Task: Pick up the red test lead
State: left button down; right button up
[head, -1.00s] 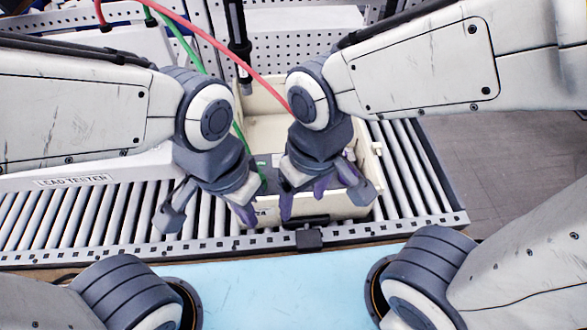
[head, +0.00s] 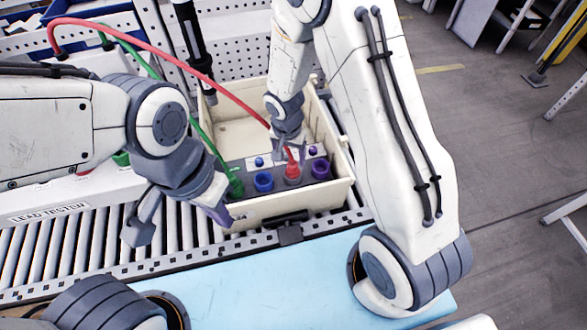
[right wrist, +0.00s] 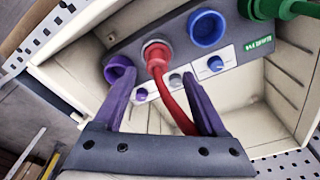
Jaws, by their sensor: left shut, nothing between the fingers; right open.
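The red test lead (head: 215,88) arches over from the back left of the head view into the cream bin. Its red plug (head: 292,173) stands at a grey socket panel in the bin, between a blue socket (head: 263,182) and a purple socket (head: 320,168). My right gripper (head: 289,150) is open just above the red plug. In the right wrist view its purple fingers (right wrist: 155,78) lie either side of the red lead (right wrist: 178,105), with visible gaps. My left gripper (head: 224,215) is shut and empty at the bin's front left corner.
A green lead (head: 206,138) runs to the panel's left end, near my left gripper. The cream bin (head: 275,207) stands on a roller conveyor (head: 75,232). A white box marked LEAD TESTER (head: 85,198) is at left. The blue mat (head: 275,285) in front is clear.

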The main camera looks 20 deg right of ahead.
aim_at(292, 164)
jog(key=f, duration=0.4)
jog(key=d+f, duration=0.1)
jog(key=shift+w+f+b, duration=0.25)
jog(key=shift+f+b, duration=0.05)
jog(key=shift+f, duration=0.1)
grip_shut()
